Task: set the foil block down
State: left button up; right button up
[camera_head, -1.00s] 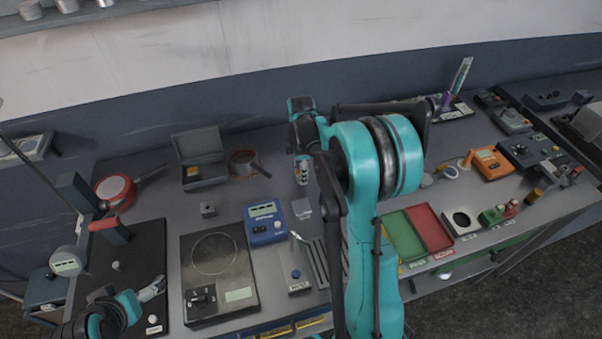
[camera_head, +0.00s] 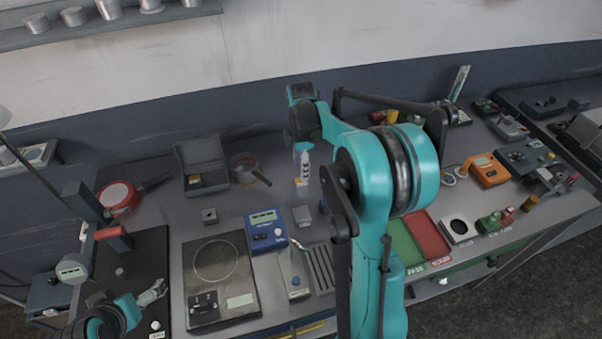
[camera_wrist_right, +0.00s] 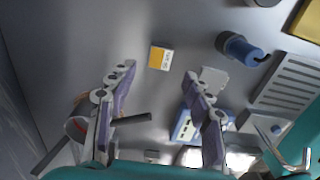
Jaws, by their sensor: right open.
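A small block with a yellow-and-white label (camera_wrist_right: 161,57), which looks like the foil block, rests on the bench in the right wrist view. My right gripper (camera_wrist_right: 158,92) is open, its two purple-grey fingers spread wide. The block is beyond the fingertips, apart from both, with nothing held between them. In the head view my right gripper (camera_head: 302,160) points down over the middle of the bench, and a bit of orange shows below it. My left gripper (camera_head: 153,292) is low at the left, small, and its jaw gap is unclear.
A hotplate (camera_head: 218,275) is nearer. Green and red trays (camera_head: 432,236) lie right.

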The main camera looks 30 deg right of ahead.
aim_at(301, 182)
jog(key=s+a+r+m+t, duration=0.3)
jog(key=s+a+r+m, duration=0.4)
jog(key=s+a+r, duration=0.25)
jog(key=s+a+f+m+t, duration=0.2)
jog(key=s+a+m+t, duration=0.2)
jog(key=s+a+m, duration=0.2)
jog(key=shift+s+f+m+p, duration=0.25)
jog(key=shift+s+m+p, duration=0.2)
jog(key=shift+s+m, duration=0.95)
jog(key=shift+s+n, duration=0.3)
